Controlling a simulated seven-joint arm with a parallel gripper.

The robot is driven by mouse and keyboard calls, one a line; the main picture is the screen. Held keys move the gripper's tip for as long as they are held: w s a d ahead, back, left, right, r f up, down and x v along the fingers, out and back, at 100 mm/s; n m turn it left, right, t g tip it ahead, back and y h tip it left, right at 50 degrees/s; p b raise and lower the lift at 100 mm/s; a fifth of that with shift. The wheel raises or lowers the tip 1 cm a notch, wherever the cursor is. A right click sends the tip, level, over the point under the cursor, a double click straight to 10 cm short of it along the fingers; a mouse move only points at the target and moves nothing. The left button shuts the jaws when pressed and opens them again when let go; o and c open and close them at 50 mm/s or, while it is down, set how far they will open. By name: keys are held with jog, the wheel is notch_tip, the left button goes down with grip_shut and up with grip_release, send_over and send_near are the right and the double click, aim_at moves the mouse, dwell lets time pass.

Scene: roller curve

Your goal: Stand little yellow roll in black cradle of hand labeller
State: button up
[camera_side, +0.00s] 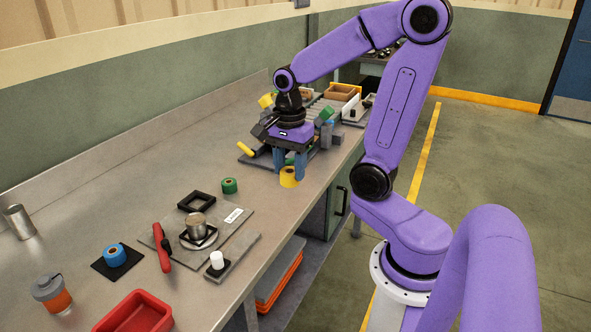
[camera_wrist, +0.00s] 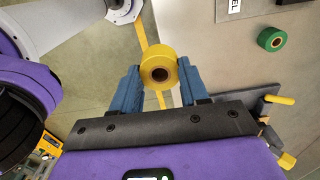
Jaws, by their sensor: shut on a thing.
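The little yellow roll (camera_side: 289,178) is held between the blue fingertips of my gripper (camera_side: 287,163), near the bench's front edge. In the wrist view the yellow roll (camera_wrist: 158,70) shows its round end and dark core hole, and my gripper (camera_wrist: 160,80) has a finger on each side of it. I cannot tell whether the roll touches the bench.
A green roll (camera_side: 229,186) stands on the bench (camera_side: 150,195) nearby. Closer to the camera are a black square frame (camera_side: 196,201), a metal cylinder (camera_side: 196,225), a red-handled tool (camera_side: 161,247), a blue roll (camera_side: 115,254) and a red tray (camera_side: 136,313). The bench's left-middle is clear.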

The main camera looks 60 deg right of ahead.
jog(key=w+a, duration=0.2)
jog(key=w, duration=1.3)
jog(key=shift+w+a+f, duration=0.45)
jog(key=shift+w+f, duration=1.35)
jog(key=shift+w, duration=0.2)
jog(key=shift+w+a+f, duration=0.5)
jog(key=shift+w+f, duration=1.25)
jog(key=shift+w, duration=0.2)
jog(key=shift+w+a+f, duration=0.45)
jog(key=shift+w+f, duration=1.35)
jog(key=shift+w, duration=0.2)
jog(key=shift+f, duration=1.1)
jog(key=o, duration=1.5)
notch_tip(320, 180, up, 9)
